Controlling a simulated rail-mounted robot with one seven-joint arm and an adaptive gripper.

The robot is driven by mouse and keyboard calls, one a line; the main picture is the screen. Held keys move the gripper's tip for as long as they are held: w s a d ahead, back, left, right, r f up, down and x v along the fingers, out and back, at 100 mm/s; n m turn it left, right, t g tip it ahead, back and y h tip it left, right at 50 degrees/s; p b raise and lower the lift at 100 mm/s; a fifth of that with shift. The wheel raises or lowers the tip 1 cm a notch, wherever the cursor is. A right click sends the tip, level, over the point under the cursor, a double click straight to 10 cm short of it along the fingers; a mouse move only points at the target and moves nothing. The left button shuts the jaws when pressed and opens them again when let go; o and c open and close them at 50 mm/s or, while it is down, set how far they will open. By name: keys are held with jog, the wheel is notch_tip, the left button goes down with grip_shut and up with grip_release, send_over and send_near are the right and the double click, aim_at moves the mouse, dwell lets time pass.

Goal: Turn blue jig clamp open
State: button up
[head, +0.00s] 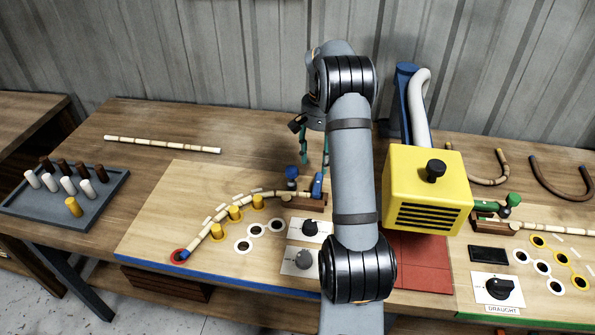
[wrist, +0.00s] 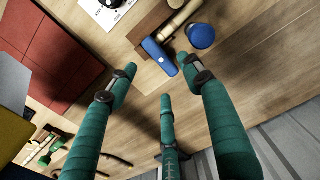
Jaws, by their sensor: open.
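The blue jig clamp has a blue lever (head: 318,185) on a brown wooden block (head: 305,202), with a round blue knob (head: 292,172) just left of it. In the wrist view the lever (wrist: 158,57) lies ahead of my fingers, with the knob (wrist: 201,36) to its right. A rattan cane (head: 205,232) runs from the clamp past yellow pegs to a red ring at the board's front left. My gripper (head: 314,160) hangs just above and behind the clamp. Its green fingers (wrist: 163,80) are spread open and empty, apart from the lever.
A yellow box (head: 427,190) on a blue post stands right of my arm, above a red mat (head: 420,262). Dial panels (head: 310,228) lie in front of the clamp. A peg tray (head: 65,190) and a loose cane (head: 162,144) are at left. A green clamp (head: 497,206) is at right.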

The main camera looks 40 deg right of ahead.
aim_at(320, 182)
jog(key=f, duration=0.6)
jog(key=d+f+p, duration=0.1)
jog(key=f, duration=0.3)
jog(key=shift+s, duration=0.1)
jog(key=shift+c, duration=0.3)
jog(key=c, duration=1.1)
